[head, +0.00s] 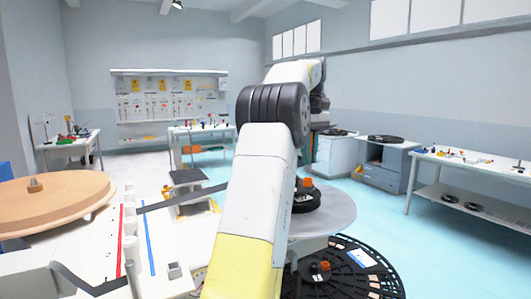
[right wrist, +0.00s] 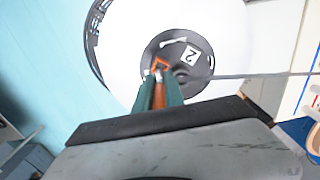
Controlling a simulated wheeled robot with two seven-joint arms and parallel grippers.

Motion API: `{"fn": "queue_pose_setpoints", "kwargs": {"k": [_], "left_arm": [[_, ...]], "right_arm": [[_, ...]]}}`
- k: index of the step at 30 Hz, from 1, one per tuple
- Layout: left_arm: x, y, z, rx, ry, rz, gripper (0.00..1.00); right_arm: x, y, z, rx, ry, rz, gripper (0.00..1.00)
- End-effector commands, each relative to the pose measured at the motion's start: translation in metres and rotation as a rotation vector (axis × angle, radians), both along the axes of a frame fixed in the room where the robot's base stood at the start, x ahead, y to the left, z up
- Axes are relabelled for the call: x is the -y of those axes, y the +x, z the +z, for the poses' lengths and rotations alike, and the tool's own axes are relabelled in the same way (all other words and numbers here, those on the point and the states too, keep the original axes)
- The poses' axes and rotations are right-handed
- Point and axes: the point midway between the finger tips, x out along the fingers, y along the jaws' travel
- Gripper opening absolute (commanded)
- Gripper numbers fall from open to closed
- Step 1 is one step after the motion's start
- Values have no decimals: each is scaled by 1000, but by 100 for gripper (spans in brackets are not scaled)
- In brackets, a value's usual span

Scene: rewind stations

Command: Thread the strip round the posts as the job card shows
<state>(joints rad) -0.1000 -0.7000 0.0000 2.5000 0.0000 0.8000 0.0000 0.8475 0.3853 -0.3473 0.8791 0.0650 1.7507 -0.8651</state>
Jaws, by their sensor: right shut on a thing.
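My right gripper (right wrist: 160,78) has its teal fingers shut on an orange grip (right wrist: 158,96) at a black reel (right wrist: 203,63) marked 2. In the head view the reel (head: 305,203) sits over a pale round table, partly hidden by my right arm. A dark strip (head: 185,198) runs leftward from behind my arm to pale posts (head: 130,224) on a white board. In the right wrist view the strip (right wrist: 260,76) leaves the reel to the right, fairly straight. Another strip length (head: 85,285) shows at lower left. My left gripper is not in view. I cannot make out a job card.
The board (head: 98,262) carries red and blue lines. A wooden disc (head: 60,205) is at left. The round table (head: 338,212) stands beside a large slotted black disc (head: 375,277) below right. A bench (head: 440,160) stands at right. Blue floor is open between them.

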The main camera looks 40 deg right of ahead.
Motion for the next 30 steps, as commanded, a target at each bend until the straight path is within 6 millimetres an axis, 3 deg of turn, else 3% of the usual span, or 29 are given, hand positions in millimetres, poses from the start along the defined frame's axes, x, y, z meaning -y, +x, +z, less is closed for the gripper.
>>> {"fn": "queue_pose_setpoints", "kwargs": {"k": [30], "left_arm": [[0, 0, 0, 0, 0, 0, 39]], "right_arm": [[-1, 0, -35, 1, 0, 0, 0]]}}
